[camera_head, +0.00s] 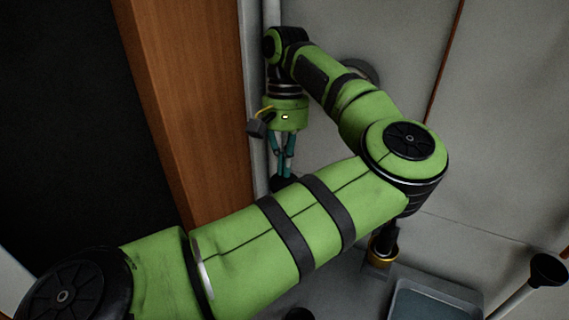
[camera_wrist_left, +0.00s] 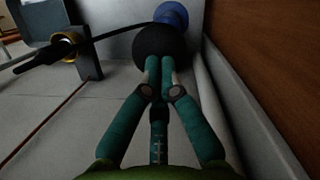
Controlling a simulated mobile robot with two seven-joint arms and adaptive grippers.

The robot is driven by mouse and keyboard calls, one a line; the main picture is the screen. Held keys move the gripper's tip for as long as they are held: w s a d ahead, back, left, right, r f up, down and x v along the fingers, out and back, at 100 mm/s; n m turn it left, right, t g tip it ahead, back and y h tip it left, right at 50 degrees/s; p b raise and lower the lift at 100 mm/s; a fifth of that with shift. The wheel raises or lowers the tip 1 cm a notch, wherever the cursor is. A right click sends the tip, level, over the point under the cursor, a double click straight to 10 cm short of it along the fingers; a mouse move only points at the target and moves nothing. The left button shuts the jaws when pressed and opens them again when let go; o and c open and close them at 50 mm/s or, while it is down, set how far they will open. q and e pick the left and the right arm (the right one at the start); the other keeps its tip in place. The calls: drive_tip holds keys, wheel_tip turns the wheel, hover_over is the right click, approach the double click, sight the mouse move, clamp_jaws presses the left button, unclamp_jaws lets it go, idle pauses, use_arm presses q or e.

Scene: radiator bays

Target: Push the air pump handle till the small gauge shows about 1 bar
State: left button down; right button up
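My left gripper (camera_head: 283,176) points down beside the wall and the wooden panel. Its teal fingers are close together with nothing visible between them, and in the left wrist view its tips (camera_wrist_left: 161,62) overlap a dark round knob (camera_wrist_left: 160,42). The knob also shows under the tips in the head view (camera_head: 283,184). It looks like the top of the pump handle. I cannot tell whether the tips touch it. A blue round part (camera_wrist_left: 172,13) shows beyond it. I cannot make out the small gauge or its reading. My right gripper is not in view.
A dark fitting with a brass ring (camera_head: 381,258) stands to the right; the ring shows in the left wrist view too (camera_wrist_left: 66,46). A shallow grey tray (camera_head: 464,291) and a black funnel-like end on a rod (camera_head: 548,270) are farther right. A wooden panel (camera_head: 185,105) and a pale upright pipe (camera_head: 270,12) stand close by.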

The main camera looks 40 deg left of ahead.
use_arm(q)
wheel_tip(320, 180, down, 7)
drive_tip(key=b, duration=0.5)
drive_tip(key=shift+r+b, duration=0.1)
drive_tip(key=shift+b, duration=0.3)
drive_tip(key=shift+r+p, duration=0.4)
drive_tip(key=v, duration=1.1)
drive_tip(key=shift+w+a+r+p, duration=0.15)
drive_tip(key=shift+a+r+p, duration=0.1)
drive_tip(key=shift+p, duration=0.1)
drive_tip(key=shift+d+f, duration=0.1)
drive_tip(key=shift+f, duration=0.05)
idle(0.5)
